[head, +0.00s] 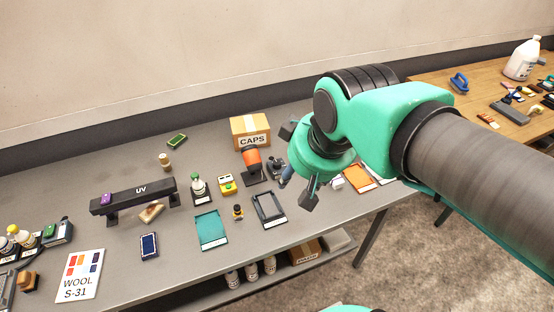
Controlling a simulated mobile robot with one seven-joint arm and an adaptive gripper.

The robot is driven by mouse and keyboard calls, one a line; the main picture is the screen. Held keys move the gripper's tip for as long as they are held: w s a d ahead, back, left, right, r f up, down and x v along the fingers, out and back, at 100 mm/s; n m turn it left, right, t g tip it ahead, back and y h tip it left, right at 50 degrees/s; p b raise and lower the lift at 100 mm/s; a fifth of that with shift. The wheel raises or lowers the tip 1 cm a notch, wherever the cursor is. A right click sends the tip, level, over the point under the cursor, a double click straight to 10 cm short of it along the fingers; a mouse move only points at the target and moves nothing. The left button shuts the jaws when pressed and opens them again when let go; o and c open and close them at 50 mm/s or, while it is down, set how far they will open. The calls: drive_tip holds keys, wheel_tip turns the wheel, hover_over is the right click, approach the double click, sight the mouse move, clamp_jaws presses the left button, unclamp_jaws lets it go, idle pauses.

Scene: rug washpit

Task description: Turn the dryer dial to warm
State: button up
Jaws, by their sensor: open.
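An orange and black device (251,160) on a dark stand, which may be the dryer, stands in front of the cardboard CAPS box. I cannot make out a dial or its marks on it. A small dark device (275,166) stands just right of it, partly behind my gripper. My gripper (297,166) is open and seems empty. It hangs above the grey table, right of the orange device and apart from it.
The CAPS box (250,132) stands behind. A black UV bar (133,195) stands left. The table's front edge is below.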

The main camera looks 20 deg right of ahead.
drive_tip(key=w+d+n+g+p, duration=0.1)
drive_tip(key=w+d+n+p, duration=0.15)
drive_tip(key=w, duration=0.75)
drive_tip(key=n+g+p, duration=0.4)
drive_tip(key=n+p, duration=0.3)
drive_tip(key=n, duration=0.3)
hover_over(277, 162)
wheel_tip(277, 162, down, 17)
drive_tip(key=shift+f, duration=0.2)
drive_tip(key=shift+f, duration=0.1)
wheel_tip(277, 162, down, 14)
drive_tip(key=b, duration=0.2)
drive_tip(key=shift+r+b, duration=0.2)
drive_tip(key=shift+b, duration=0.1)
